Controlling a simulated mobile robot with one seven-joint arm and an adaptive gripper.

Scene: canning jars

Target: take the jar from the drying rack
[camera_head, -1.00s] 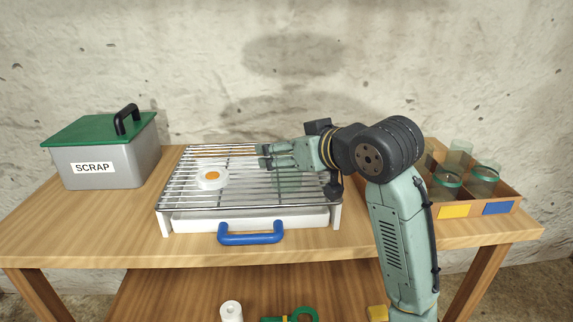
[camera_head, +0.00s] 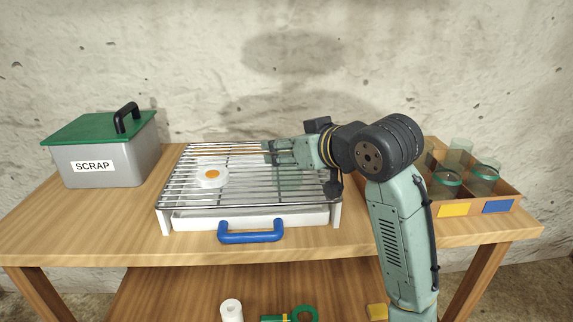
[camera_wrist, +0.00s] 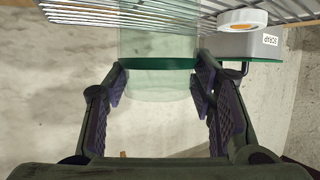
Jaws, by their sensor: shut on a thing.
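The jar is clear greenish glass with a green band. It shows between my fingers in the wrist view (camera_wrist: 158,42) and only faintly in the head view (camera_head: 290,183), below the fingers. My gripper (camera_head: 274,152) is over the right part of the drying rack (camera_head: 186,190), fingers pointing left. In the wrist view my gripper (camera_wrist: 160,84) has one finger on each side of the jar, at the band, and is shut on it. The jar's far end is at the rack bars; I cannot tell whether it touches them.
A white ring with an orange centre (camera_head: 212,176) lies on the rack, left of my gripper. A grey SCRAP box (camera_head: 110,165) with a green lid stands at the left. A divided crate (camera_head: 470,208) with several jars stands at the right, behind my arm.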

